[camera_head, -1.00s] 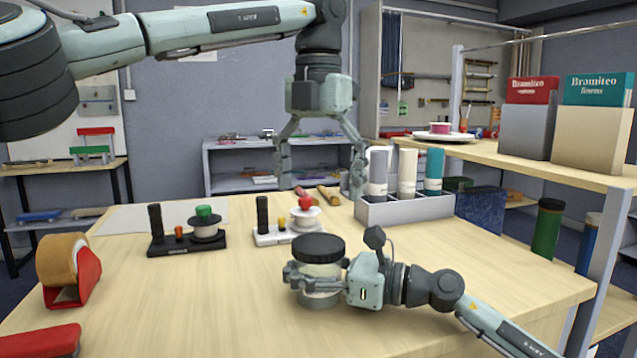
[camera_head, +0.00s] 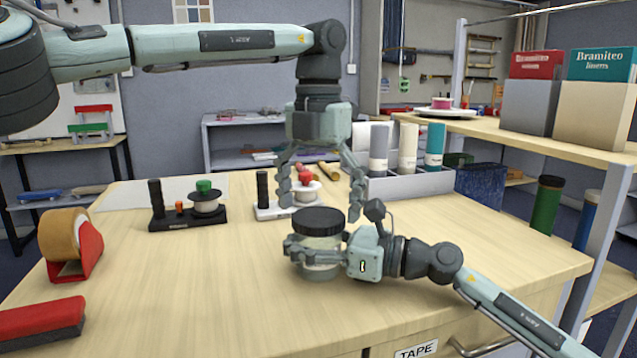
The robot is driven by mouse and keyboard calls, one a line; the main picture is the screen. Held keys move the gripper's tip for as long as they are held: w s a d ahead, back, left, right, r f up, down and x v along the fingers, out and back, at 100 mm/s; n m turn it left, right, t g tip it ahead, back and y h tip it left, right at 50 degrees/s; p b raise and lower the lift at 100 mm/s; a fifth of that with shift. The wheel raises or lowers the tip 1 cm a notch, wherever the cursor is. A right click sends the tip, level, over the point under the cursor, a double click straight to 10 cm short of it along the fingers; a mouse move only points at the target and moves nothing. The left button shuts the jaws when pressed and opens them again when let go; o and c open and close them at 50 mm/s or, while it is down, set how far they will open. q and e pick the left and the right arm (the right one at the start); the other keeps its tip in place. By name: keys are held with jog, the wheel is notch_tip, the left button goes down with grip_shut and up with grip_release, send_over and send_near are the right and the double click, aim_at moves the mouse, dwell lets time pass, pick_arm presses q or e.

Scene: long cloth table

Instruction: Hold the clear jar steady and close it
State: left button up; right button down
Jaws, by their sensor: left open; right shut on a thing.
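The clear jar (camera_head: 318,243) stands upright on the table with a black lid (camera_head: 318,221) on top; whether the lid is fully seated cannot be told. My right gripper (camera_head: 315,257) is shut around the jar's body from the right, below the lid. My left gripper (camera_head: 320,200) points straight down above the lid, open, with its fingers spread to either side. Its fingertips are near the height of the lid's top, and nothing is between them.
A red tape dispenser (camera_head: 72,246) and a red stapler-like block (camera_head: 42,320) are at the left. A black stand (camera_head: 188,217) and a white stand (camera_head: 270,211) sit behind the jar. A grey bin (camera_head: 410,186) holds several rolls.

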pick_arm(q)
jog(key=shift+f, duration=0.25)
jog(key=c, duration=1.2)
jog(key=o, duration=1.3)
jog(key=shift+r, duration=0.1)
notch_tip(320, 180, up, 12)
jog(key=shift+f, duration=0.1)
